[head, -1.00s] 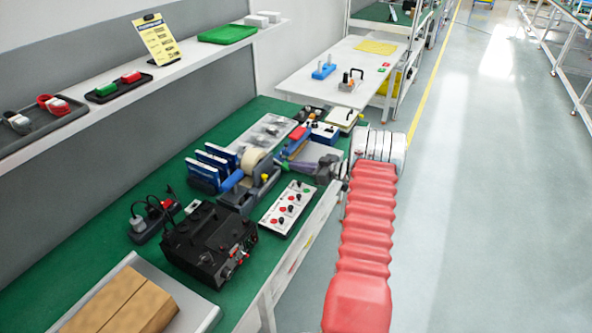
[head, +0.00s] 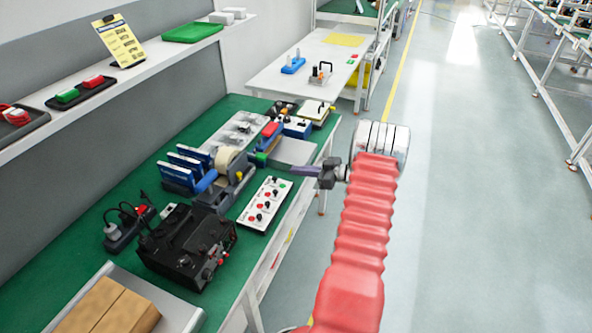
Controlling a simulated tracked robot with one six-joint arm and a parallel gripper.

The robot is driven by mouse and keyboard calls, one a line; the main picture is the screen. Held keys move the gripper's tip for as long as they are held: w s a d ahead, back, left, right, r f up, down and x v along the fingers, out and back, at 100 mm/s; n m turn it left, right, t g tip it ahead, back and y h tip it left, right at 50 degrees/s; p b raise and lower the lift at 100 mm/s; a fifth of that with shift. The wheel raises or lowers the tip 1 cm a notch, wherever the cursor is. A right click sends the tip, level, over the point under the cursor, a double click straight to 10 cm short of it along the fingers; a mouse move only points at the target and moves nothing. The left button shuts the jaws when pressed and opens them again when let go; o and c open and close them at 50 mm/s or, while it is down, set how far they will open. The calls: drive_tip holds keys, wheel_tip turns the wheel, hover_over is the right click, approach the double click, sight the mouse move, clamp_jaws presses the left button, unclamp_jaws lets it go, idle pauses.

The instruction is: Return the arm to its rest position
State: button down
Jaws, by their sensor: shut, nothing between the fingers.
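My arm, in a red ribbed sleeve (head: 363,222), reaches up from the bottom of the head view with a white and grey joint at its far end. My gripper (head: 296,170) sticks out to the left of that joint, with slim purple-grey fingers. It is shut and empty. Its tips appear at the right edge of the green workbench (head: 165,190), near a grey pad (head: 293,151). I cannot tell its height above the bench.
On the bench are a white button panel (head: 264,204), a tape dispenser (head: 226,172), a black box (head: 187,245) and a power strip (head: 130,227). A cardboard box (head: 105,308) sits in a tray at the front. The floor (head: 460,180) to the right is clear.

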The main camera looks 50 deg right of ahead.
drive_tip(key=shift+r, duration=0.1)
idle(0.7)
drive_tip(key=shift+w+a+r, duration=0.15)
drive_tip(key=shift+a+r, duration=0.05)
drive_tip(key=shift+a, duration=0.1)
drive_tip(key=a+r+g+y, duration=0.1)
drive_tip(key=a+r+g, duration=0.2)
drive_tip(key=a+r, duration=0.5)
drive_tip(key=w+a+r+g, duration=0.1)
drive_tip(key=a+r+g, duration=0.25)
drive_tip(key=a, duration=0.85)
drive_tip(key=a+r+g+y, duration=0.1)
drive_tip(key=a+r+g, duration=0.1)
drive_tip(key=a+r, duration=0.65)
drive_tip(key=s+a+r+m+g+h, duration=0.1)
drive_tip(key=s+a+r, duration=0.1)
drive_tip(key=s+a, duration=0.35)
drive_tip(key=s+a+r+g+h, duration=0.1)
drive_tip(key=s+a+r+h, duration=0.15)
drive_tip(key=a, duration=0.65)
drive_tip(key=s+a+r+m+t+h, duration=0.1)
drive_tip(key=s+a+h, duration=0.1)
drive_tip(key=s, duration=0.5)
drive_tip(key=s+a+r+m+t+h, duration=0.1)
drive_tip(key=s+a+m, duration=0.1)
drive_tip(key=s, duration=0.6)
drive_tip(key=shift+s+a+h, duration=0.25)
drive_tip(key=shift+a+h, duration=0.1)
drive_tip(key=shift+a, duration=0.45)
